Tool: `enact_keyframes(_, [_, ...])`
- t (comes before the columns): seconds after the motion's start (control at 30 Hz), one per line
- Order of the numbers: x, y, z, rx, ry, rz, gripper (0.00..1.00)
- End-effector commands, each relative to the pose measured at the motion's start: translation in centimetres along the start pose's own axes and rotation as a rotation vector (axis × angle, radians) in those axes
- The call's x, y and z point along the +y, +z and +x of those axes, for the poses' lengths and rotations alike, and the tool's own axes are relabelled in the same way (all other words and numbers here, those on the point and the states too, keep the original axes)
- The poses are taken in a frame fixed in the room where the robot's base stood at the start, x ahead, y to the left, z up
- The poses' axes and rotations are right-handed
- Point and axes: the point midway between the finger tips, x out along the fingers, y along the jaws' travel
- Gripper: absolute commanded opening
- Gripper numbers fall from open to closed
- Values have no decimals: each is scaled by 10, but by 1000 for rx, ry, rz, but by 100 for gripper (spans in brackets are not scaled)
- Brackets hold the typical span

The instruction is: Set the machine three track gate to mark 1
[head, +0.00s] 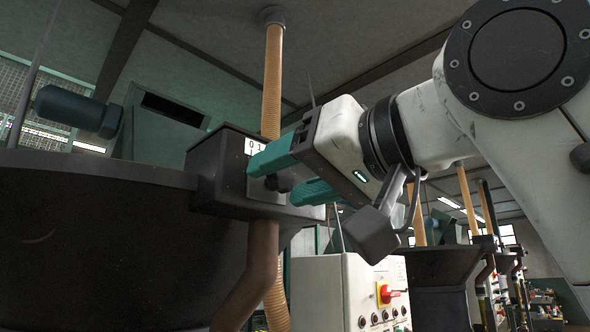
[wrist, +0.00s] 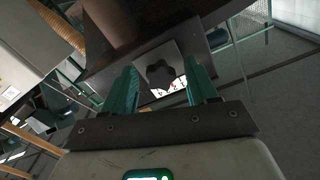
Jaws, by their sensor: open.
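A dark gate box (head: 225,160) sits on the rim of a large dark hopper in the head view. A white scale plate (head: 256,147) on its face shows the digits 0 and 1; the rest of the scale is hidden behind my gripper. A dark knob (head: 279,182) projects from the box face. My gripper (head: 272,181) is open, its teal fingers reaching to the box on either side of the knob. In the wrist view the knob (wrist: 160,75) shows between the fingers (wrist: 160,66), with part of the white scale beside it. I cannot tell whether the fingers touch it or which mark is set.
The large hopper (head: 90,240) fills the left. A tan ribbed hose (head: 272,80) rises behind the box, and a dark pipe (head: 262,270) runs down below it. A control cabinet (head: 335,285) with a red switch (head: 386,294) stands below my gripper. More hoppers (head: 440,270) stand at right.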

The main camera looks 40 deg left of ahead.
Motion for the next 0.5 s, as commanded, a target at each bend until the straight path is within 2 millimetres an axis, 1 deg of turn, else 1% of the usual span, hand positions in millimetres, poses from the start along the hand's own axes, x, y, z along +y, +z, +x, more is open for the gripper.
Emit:
enact_keyframes(0.27, [0, 0, 2, 1, 1, 0, 58])
enact_keyframes(0.37, [0, 0, 1, 0, 1, -1, 51])
enact_keyframes(0.5, [0, 0, 1, 0, 1, -1, 37])
